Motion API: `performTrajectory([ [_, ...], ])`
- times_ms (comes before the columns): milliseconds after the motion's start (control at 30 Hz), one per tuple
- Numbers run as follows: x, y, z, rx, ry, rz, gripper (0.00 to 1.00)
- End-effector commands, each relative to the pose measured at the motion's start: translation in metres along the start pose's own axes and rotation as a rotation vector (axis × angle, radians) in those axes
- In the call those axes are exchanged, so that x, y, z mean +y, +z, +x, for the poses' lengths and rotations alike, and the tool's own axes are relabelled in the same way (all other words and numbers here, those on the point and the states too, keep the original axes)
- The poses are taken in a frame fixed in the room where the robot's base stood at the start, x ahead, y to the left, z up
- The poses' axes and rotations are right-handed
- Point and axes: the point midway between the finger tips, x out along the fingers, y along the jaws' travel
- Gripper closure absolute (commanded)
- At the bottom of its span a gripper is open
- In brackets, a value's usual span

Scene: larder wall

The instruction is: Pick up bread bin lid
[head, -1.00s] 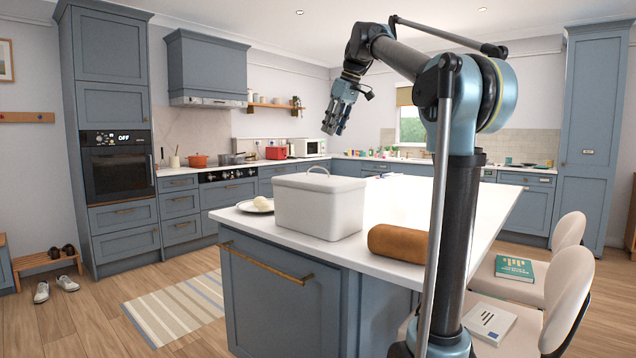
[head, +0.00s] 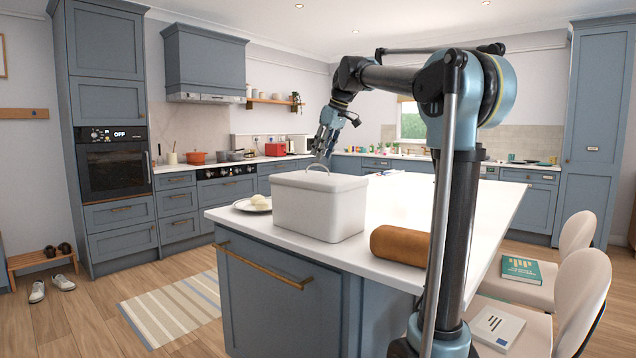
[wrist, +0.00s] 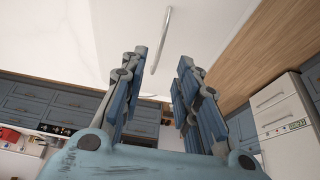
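The bread bin (head: 318,212) is a white box on the island counter. Its white lid (head: 300,180) sits on top, with a thin arched handle (head: 318,166) in the middle. My gripper (head: 321,156) points down just above the handle in the head view and partly overlaps it. In the wrist view my gripper (wrist: 163,58) is open, its two fingers apart with nothing between the pads. The handle (wrist: 162,40) shows ahead of the fingertips, roughly in line with the gap. The head view does not show clearly how far the fingertips are from it.
A brown roll-shaped object (head: 400,245) lies right of the bin. A plate (head: 250,206) with a pale round item (head: 260,201) sits close at its left. Two chairs (head: 575,270) stand on the right.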

Motion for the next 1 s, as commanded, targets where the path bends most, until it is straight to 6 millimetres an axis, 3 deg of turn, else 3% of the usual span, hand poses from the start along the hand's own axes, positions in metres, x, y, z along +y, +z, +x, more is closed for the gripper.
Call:
performTrajectory([
  [267,0.001,-0.001,0.018,0.000,0.000,0.000,0.71],
  [600,0.006,-0.004,0.059,0.000,-0.001,0.001,0.71],
  [933,0.006,-0.003,0.066,0.000,0.000,0.001,0.71],
  [967,0.006,-0.003,0.066,0.000,0.000,0.001,0.73],
  [1000,0.006,-0.003,0.066,0.000,0.000,0.001,0.82],
])
